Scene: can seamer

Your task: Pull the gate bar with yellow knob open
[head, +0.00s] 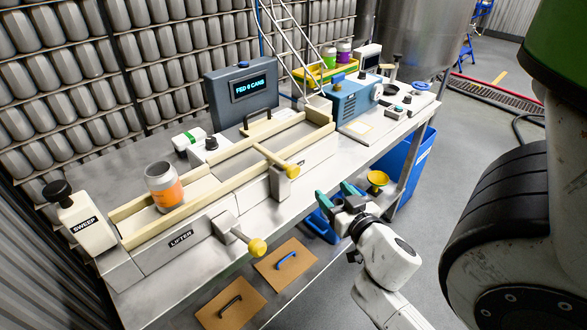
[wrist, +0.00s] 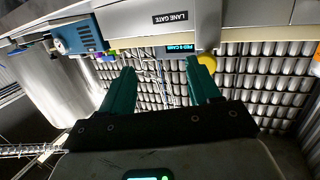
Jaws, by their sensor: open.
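The gate bar (head: 270,155) lies across the can lane in the head view, with a yellow knob (head: 292,170) on its near end above a grey post. In the wrist view, a yellow knob (wrist: 207,63) shows partly behind the right finger, below the LANE GATE label (wrist: 171,18). My gripper (head: 335,194) is open and empty, with teal fingers. It is in front of the bench edge, right of and lower in the picture than the gate knob, and apart from it. Both fingers (wrist: 162,85) also show in the wrist view.
The lifter lever (head: 257,247) has another yellow knob. An orange-labelled can (head: 163,187) stands in the lane at the left. A grey console (head: 245,92) reads FED 0 CANS. A blue machine (head: 352,103) stands to the right.

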